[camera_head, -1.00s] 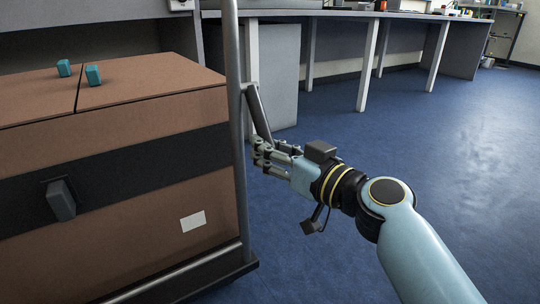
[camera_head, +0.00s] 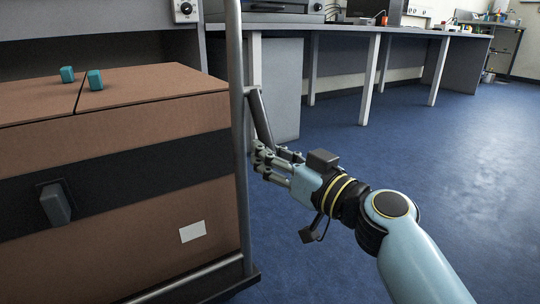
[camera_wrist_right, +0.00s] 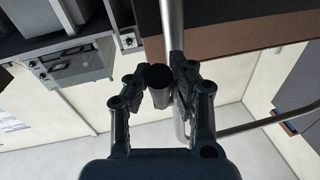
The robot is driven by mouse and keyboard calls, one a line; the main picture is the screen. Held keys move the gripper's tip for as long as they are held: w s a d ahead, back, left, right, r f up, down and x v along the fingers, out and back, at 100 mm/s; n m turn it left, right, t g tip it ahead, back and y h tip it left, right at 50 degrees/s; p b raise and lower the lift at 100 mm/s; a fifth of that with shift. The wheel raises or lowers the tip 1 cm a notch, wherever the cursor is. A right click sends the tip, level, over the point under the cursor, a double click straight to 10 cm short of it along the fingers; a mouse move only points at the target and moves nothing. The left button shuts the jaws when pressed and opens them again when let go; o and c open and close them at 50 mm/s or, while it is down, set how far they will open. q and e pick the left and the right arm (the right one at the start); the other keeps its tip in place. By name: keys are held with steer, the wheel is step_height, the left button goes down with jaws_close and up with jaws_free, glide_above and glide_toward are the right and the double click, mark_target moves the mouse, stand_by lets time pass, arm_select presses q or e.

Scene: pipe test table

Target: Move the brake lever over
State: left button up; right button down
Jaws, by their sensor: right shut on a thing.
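The brake lever (camera_head: 260,117) is a grey metal bar fixed to the upright post of the cart frame at the right edge of the brown box. It slants down and to the right from the post. My right gripper (camera_head: 262,158) is at its lower end, with the fingers around it. In the right wrist view my right gripper (camera_wrist_right: 160,88) has one finger on each side of the lever's round dark end (camera_wrist_right: 159,76), shut on it. My left gripper is in neither view.
The brown box (camera_head: 120,130) with a black band and two teal blocks (camera_head: 95,80) on top fills the left. The cart's post (camera_head: 237,130) stands close to my right gripper. Blue floor (camera_head: 450,190) lies open to the right; a desk (camera_head: 370,75) stands behind.

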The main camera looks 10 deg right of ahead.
steer(key=shift+w+d, duration=0.1)
steer(key=c, duration=1.1)
jaws_free()
steer(key=v, duration=1.2)
steer(key=shift+f, duration=0.1)
